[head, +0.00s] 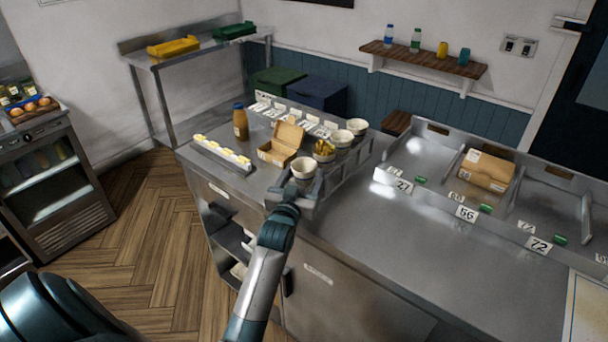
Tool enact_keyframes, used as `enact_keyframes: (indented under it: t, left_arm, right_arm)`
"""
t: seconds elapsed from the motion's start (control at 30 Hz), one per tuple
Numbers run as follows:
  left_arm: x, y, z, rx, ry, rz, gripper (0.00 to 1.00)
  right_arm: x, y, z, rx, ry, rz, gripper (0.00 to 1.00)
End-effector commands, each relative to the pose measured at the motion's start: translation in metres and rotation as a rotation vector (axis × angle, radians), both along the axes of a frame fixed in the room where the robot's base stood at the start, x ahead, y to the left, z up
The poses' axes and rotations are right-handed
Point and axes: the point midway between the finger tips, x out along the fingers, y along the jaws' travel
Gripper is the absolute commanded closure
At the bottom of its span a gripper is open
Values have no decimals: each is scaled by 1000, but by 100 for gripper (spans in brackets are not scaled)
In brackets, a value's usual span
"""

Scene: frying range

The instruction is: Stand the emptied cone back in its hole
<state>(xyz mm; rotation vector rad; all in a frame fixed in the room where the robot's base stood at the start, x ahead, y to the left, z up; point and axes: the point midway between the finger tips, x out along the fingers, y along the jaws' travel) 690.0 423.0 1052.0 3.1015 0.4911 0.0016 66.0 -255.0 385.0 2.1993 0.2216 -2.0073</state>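A white cone (303,164) with no food showing above its rim is at the near end of a row of cones. My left gripper (302,182) is at the cone's lower part, with its fingers around it. I cannot tell whether the fingers press on it, or whether the cone sits in its hole or just above it. Behind it stand a cone full of fries (324,148) and two white cones, (342,138) and (357,126), with no food visible. The holes are hidden. My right gripper is out of view.
An open cardboard box (286,141) stands left of the cones, with a brown bottle (240,122) and a strip of yellow-topped pieces (222,154) further left. A closed carton (486,170) lies on the right counter. The front counter (380,245) is clear.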

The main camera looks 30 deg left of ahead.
Motion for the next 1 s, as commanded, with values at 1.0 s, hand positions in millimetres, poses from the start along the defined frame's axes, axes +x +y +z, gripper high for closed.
enact_keyframes:
  t: [1.0]
  left_arm:
    - [-100, -33, 0, 0, 1, 0, 35]
  right_arm:
    - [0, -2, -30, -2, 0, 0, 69]
